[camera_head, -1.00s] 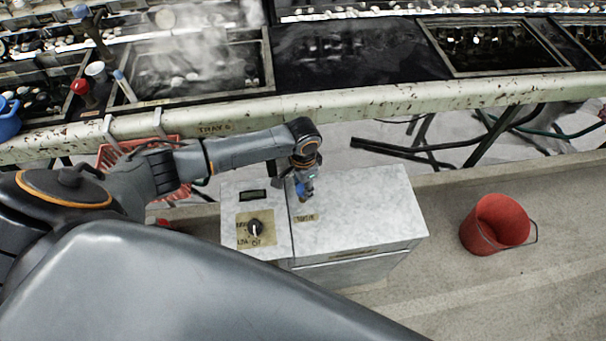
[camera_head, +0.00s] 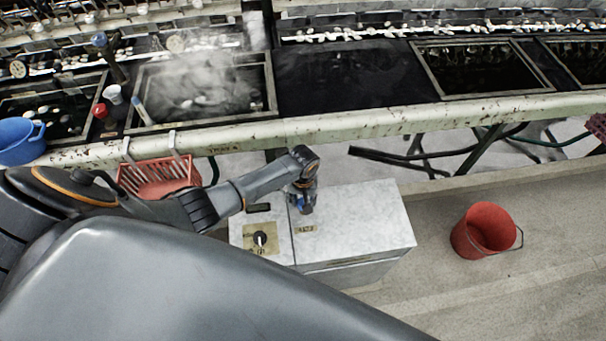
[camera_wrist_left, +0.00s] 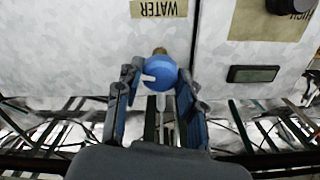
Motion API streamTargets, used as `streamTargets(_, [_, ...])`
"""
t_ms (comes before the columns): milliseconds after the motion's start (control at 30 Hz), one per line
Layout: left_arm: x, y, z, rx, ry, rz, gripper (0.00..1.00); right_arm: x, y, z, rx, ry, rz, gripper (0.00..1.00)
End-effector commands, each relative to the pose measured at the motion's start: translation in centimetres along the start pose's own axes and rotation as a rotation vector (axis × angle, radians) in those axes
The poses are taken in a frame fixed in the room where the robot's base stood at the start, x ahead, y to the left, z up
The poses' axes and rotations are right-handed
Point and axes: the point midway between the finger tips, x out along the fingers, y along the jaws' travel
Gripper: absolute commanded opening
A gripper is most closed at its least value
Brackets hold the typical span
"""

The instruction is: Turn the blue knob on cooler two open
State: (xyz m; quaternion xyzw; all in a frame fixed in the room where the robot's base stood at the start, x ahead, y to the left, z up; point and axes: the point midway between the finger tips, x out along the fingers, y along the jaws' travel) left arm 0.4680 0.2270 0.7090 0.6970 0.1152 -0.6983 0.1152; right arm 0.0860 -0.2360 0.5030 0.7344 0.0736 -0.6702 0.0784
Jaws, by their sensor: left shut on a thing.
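The blue knob (camera_wrist_left: 158,70) sits on a brass stem against the pale speckled top of a cooler (camera_head: 365,215). It is round, and a white mark on it points left in the left wrist view. My left gripper (camera_wrist_left: 157,80) is shut on the knob, one finger on each side. In the head view my left gripper (camera_head: 303,204) hides most of the knob. A "WATER" label (camera_wrist_left: 158,8) lies beside the knob. No number shows on the cooler. My right gripper is not in view.
The cooler's panel has a black dial (camera_head: 261,239) and a small dark display (camera_wrist_left: 253,74). A red bucket (camera_head: 470,236) stands on the floor to the right. A red crate (camera_head: 160,180) hangs from the basin edge (camera_head: 390,124). Hoses lie behind the cooler.

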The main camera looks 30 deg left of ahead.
Motion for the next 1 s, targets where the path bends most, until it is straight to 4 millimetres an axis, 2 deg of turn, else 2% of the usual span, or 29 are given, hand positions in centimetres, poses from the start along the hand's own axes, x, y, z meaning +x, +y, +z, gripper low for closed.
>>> streamTargets(100, [-0.28,0.08,-0.07,-0.068,0.001,0.002,0.07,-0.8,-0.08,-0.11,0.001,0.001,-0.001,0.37])
streamTargets(400, [-0.15,0.02,-0.16,-0.163,0.003,0.002,0.07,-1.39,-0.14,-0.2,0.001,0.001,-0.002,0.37])
streamTargets(900, [-0.13,0.01,-0.25,-0.179,0.005,0.002,0.07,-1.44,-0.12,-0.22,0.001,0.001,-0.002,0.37])
streamTargets(933, [-0.13,0.01,-0.25,-0.179,0.005,0.002,0.43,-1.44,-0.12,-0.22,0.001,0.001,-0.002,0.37])
streamTargets(1000, [-0.13,0.01,-0.24,-0.178,0.005,0.002,0.57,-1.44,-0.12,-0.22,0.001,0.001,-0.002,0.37])
